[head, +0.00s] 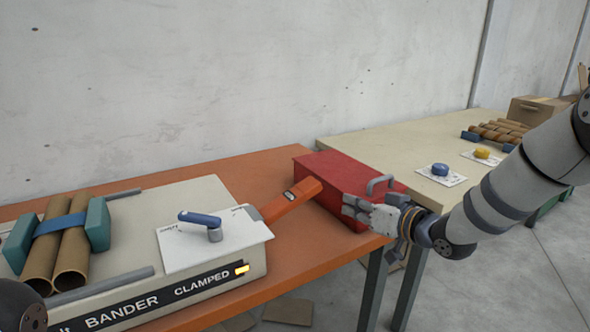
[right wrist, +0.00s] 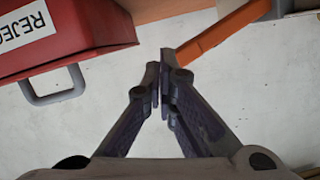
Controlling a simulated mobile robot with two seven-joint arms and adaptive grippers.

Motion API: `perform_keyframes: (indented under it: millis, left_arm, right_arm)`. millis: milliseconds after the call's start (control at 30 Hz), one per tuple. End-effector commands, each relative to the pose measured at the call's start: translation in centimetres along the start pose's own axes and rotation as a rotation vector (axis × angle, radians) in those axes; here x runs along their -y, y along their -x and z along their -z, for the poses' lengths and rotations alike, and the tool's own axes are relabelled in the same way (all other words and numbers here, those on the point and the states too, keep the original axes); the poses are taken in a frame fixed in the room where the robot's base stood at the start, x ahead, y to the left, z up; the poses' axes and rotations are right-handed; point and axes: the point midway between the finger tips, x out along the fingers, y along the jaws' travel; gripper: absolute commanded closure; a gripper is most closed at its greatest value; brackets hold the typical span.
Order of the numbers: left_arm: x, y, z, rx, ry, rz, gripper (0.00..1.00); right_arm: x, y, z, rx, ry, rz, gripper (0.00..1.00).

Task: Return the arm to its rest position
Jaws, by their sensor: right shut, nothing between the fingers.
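My right arm (head: 530,165) comes in from the right in the head view. Its gripper (head: 352,207) is in front of the red box's right part, near the grey handle. In the right wrist view the two fingers (right wrist: 163,82) meet, shut and empty. I cannot tell from the head view whether the gripper touches the box. My left gripper is not in view; only a dark rounded part of my own body shows at the lower left corner.
The red box (head: 325,172) sits on the orange table (head: 285,245). The bander (head: 220,275), reading CLAMPED, has a blue lever (head: 200,218) and strapped brown tubes (head: 75,240). An orange bar (head: 290,200) slopes beside it. A beige table (head: 400,140) with blue and yellow knobs stands behind my arm.

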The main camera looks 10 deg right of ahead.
Motion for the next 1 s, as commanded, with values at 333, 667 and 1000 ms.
perform_keyframes:
  millis: [333, 667, 1000]
  left_arm:
    - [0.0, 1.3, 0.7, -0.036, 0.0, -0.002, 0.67]
    - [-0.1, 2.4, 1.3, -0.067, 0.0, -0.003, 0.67]
    - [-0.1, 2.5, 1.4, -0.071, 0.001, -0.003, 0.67]
  right_arm:
    - [4.4, 11.2, -27.0, 0.62, -0.183, -0.2, 1.0]
    - [10.8, 35.6, -41.2, 1.301, -0.22, -0.405, 1.0]
    - [12.2, 41.7, -42.0, 1.458, -0.209, -0.449, 1.0]
